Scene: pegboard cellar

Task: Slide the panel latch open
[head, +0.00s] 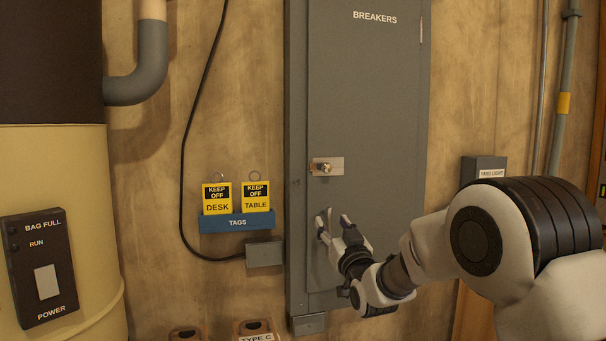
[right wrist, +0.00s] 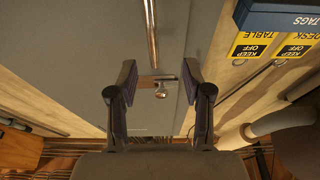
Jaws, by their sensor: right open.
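The panel latch (head: 326,167) is a small pale plate with a brass knob on the grey breaker door (head: 365,90), near its left edge. In the right wrist view the latch knob (right wrist: 161,93) shows in the gap between my fingers, with nothing gripped. My right gripper (head: 334,221) is open in front of the door, below the latch and apart from it in the head view. Its two spread fingers also show in the right wrist view (right wrist: 159,72). My left gripper is not in view.
A blue tag holder (head: 236,223) with yellow tags hangs left of the panel. A metal rod (right wrist: 153,35) runs along the door in the wrist view. A black cable (head: 184,140) and a small grey box (head: 265,254) are at the left. The door around the latch is clear.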

